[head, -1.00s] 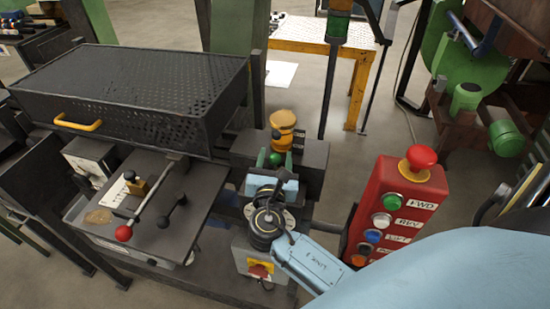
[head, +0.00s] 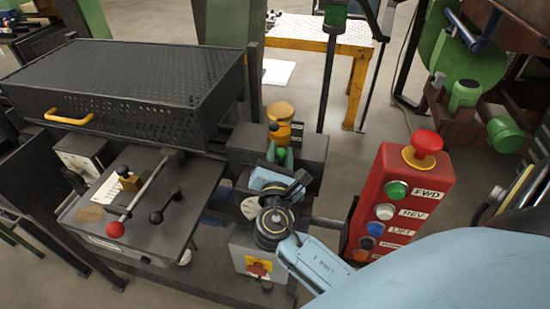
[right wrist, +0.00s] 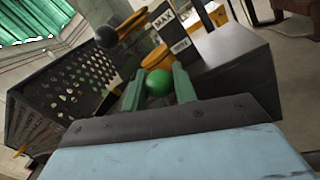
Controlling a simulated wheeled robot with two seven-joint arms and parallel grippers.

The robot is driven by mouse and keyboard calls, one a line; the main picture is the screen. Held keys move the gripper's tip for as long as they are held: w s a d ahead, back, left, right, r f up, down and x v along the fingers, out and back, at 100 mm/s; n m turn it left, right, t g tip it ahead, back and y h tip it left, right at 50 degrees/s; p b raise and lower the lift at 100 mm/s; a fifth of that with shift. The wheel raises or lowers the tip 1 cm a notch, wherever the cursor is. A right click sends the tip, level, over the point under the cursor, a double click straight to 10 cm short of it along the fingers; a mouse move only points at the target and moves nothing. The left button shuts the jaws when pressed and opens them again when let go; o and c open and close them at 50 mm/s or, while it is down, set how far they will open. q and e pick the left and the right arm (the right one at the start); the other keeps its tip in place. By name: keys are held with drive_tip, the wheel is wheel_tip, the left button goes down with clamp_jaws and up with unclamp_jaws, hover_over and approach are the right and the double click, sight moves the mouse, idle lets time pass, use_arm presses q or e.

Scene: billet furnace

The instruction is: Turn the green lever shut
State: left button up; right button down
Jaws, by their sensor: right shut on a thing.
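The green lever's round green knob (right wrist: 158,83) shows in the right wrist view between the two green fingers of my right gripper (right wrist: 158,88). The fingers are shut on it, one on each side. In the head view my right gripper (head: 280,157) is at the front of a dark box (head: 312,150), below a yellow cylinder (head: 280,112). The lever's shaft is hidden by the gripper. My left gripper is not in view.
A black-knobbed lever (right wrist: 107,37) and a "MAX" label (right wrist: 163,18) are close beyond the fingers. A perforated black housing (head: 130,85) stands left, above a panel with a red-knobbed lever (head: 116,229). A red button pendant (head: 400,205) stands right.

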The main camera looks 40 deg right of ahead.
drive_tip(key=shift+s+d+m, duration=0.1)
drive_tip(key=shift+m, duration=0.2)
drive_tip(key=c, duration=1.1)
unclamp_jaws()
drive_tip(key=shift+c, duration=0.2)
drive_tip(key=b+v, duration=0.2)
drive_tip(key=v, duration=1.1)
drive_tip(key=shift+b, duration=0.3)
drive_tip(key=shift+s+f, duration=0.1)
